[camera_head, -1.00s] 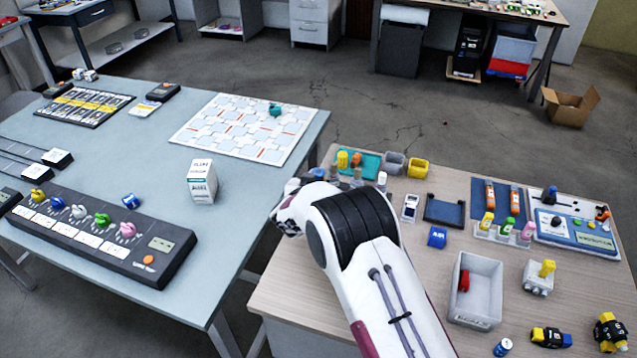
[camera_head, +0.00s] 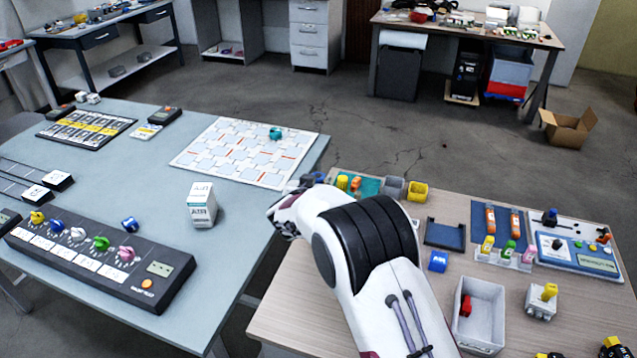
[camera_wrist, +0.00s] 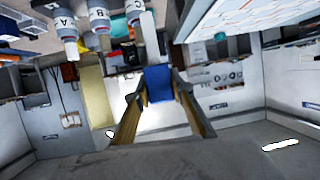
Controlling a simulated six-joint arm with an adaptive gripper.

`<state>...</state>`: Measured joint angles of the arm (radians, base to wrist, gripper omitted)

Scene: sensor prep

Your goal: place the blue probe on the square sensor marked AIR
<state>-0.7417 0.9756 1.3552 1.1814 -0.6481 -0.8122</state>
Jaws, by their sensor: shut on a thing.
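My gripper (camera_wrist: 160,112) shows in the wrist view, its two fingers shut on a blue block-like piece, which I take for the blue probe (camera_wrist: 158,83). Its far end is not clear. In the head view my own arm hides the gripper and this piece. A small blue cube with white lettering, apparently AIR (camera_head: 438,261), sits on the wooden table, right of my arm. It is apart from the arm.
Right of the blue cube are a rack of coloured tubes (camera_head: 507,258) and a grey bin (camera_head: 478,315) with a red piece. A dark tray (camera_head: 445,235) lies behind the cube. A white carton (camera_head: 202,205) stands on the left table (camera_head: 250,225). A gap separates the tables.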

